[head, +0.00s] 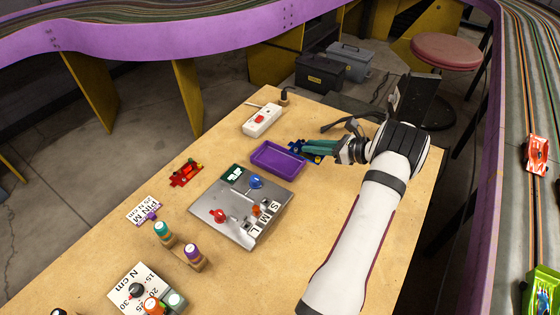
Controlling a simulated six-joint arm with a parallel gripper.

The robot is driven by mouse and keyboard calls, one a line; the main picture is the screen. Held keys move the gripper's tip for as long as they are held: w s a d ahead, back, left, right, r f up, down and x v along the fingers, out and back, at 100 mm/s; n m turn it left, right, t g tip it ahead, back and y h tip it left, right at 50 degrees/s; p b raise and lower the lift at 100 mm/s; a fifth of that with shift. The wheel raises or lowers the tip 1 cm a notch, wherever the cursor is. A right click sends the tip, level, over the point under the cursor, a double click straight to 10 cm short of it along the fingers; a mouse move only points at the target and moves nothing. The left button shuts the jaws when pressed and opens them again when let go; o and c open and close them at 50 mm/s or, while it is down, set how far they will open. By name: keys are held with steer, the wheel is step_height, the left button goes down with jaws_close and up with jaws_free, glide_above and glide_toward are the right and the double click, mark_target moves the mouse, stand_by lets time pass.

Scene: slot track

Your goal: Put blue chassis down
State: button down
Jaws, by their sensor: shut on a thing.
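The blue chassis (316,155) shows in the head view at the tips of my gripper (312,149), just right of the purple tray. My gripper is shut on the chassis, and its green fingers hide part of it. The chassis is at or close above the wooden table (330,195); I cannot tell whether it touches.
The purple tray (277,170) lies left of the chassis. The table right of my gripper is bare.

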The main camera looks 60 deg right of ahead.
glide_above(284, 165)
steer(key=f, duration=0.5)
steer(key=shift+s+f, duration=0.15)
steer(key=shift+s, duration=0.1)
steer(key=f, duration=0.4)
steer(key=shift+w+f, duration=0.1)
steer(key=shift+w, duration=0.15)
steer(key=shift+f, duration=0.1)
steer(key=c, duration=0.8)
jaws_free()
steer(key=shift+o, duration=0.2)
